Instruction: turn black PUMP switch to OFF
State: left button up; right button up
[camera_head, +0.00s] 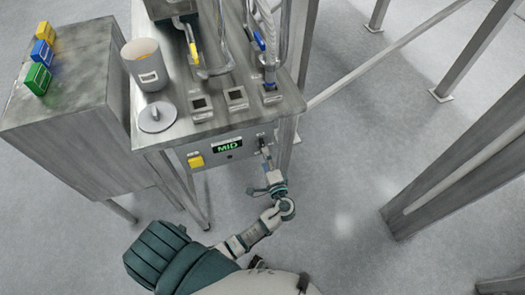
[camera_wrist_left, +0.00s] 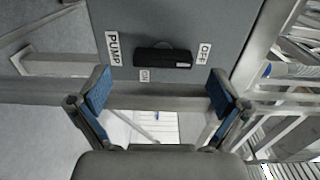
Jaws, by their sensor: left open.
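The black PUMP switch (camera_wrist_left: 162,58) shows in the left wrist view on a grey panel (camera_wrist_left: 226,30). It is a long dark bar lying across the picture, with a round base partly behind it. The PUMP label is at its left, the OFF label at its right end, and the ON label just below its left part. My left gripper (camera_wrist_left: 159,92) is open, its blue-padded fingers apart below and to either side of the bar, with nothing between them. In the head view my left gripper (camera_head: 268,167) is just in front of the panel's right end and hides part of the switch. My right gripper is not in view.
The panel also has a green MID display (camera_head: 228,147) and a yellow switch (camera_head: 196,161). Above it, the metal table (camera_head: 185,132) holds a cup (camera_head: 147,66), a round lid (camera_head: 157,115) and pipes. A grey cabinet (camera_head: 60,115) with coloured blocks stands left.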

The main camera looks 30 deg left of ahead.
pick_arm(q)
jog(key=v, duration=0.8)
jog(key=shift+s+d+f, duration=0.1)
jog(key=shift+f, duration=0.05)
notch_tip(320, 180, down, 17)
jog(key=s+m+g+h, duration=0.1)
jog(key=m+g+h, duration=0.1)
jog(key=h, duration=0.3)
jog(key=s+f+n+g+h, duration=0.1)
jog(key=s+f+g+h, duration=0.2)
jog(key=s+f, duration=0.5)
jog(key=s+f+g+h, duration=0.2)
jog(key=s+f, duration=0.6)
jog(key=f, duration=0.7)
jog(key=shift+f+n+g+h, duration=0.4)
jog(key=shift+h, duration=0.1)
jog(key=s+f+n+g+h, duration=0.1)
jog(key=s+f+n, duration=0.1)
jog(key=s, duration=0.3)
jog(key=s+a+f+n+h, duration=0.1)
jog(key=s+f+n, duration=0.1)
jog(key=s, duration=0.3)
jog(key=s+f+n+g+h, duration=0.1)
jog(key=s+f, duration=0.3)
jog(key=s, duration=0.1)
jog(key=shift+s+a+f+n+g, duration=0.15)
jog(key=shift+a+n+g, duration=0.15)
jog(key=shift+a+n, duration=0.1)
jog(key=shift+c, duration=0.2)
